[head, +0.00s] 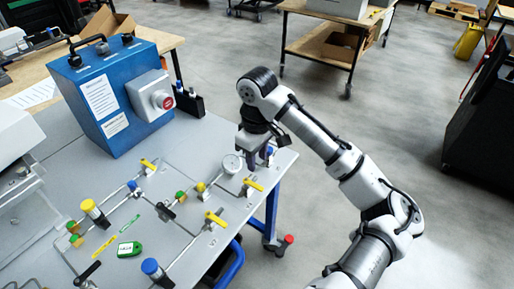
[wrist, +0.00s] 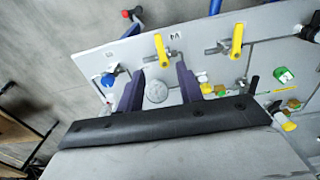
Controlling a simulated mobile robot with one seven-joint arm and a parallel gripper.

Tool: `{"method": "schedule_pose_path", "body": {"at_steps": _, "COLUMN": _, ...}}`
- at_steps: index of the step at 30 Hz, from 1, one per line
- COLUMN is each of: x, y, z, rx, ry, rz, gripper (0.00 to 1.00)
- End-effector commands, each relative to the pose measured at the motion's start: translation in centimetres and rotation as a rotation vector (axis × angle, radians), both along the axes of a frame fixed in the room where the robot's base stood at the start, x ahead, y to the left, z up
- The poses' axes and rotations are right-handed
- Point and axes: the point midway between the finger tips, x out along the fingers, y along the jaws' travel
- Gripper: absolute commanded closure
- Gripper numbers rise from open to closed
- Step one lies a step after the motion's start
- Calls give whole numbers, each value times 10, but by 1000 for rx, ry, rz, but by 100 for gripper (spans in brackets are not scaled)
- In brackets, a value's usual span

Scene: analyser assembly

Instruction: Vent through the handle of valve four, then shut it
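Several valves with handles are fitted to tubing on the grey panel; I cannot tell which is valve four. In the head view, yellow handles show at the panel's right edge (head: 254,184), front right (head: 215,218) and back (head: 148,164); a black handle (head: 87,273) is at front left. My gripper (head: 262,157) is above the panel's right corner, beside the round gauge (head: 232,164). In the wrist view, my gripper (wrist: 159,70) is open and empty, its fingers either side of the gauge (wrist: 157,92). One yellow handle (wrist: 161,50) appears just beyond the fingertips; another (wrist: 237,40) is farther right.
A blue box (head: 112,95) with a red-buttoned grey unit stands at the panel's back. A green tag (head: 129,249) lies on the panel. Blue-capped (head: 152,268) and yellow-capped (head: 92,209) fittings rise from it.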

Motion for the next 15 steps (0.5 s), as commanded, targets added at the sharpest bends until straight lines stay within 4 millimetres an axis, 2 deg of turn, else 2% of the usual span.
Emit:
{"method": "schedule_pose_path", "body": {"at_steps": 6, "x": 0, "y": 0, "z": 27, "rx": -2, "ry": -1, "rz": 0, "gripper": 64}}
{"method": "schedule_pose_path", "body": {"at_steps": 15, "x": 0, "y": 0, "z": 35, "rx": 1, "ry": 1, "rz": 1, "gripper": 64}}
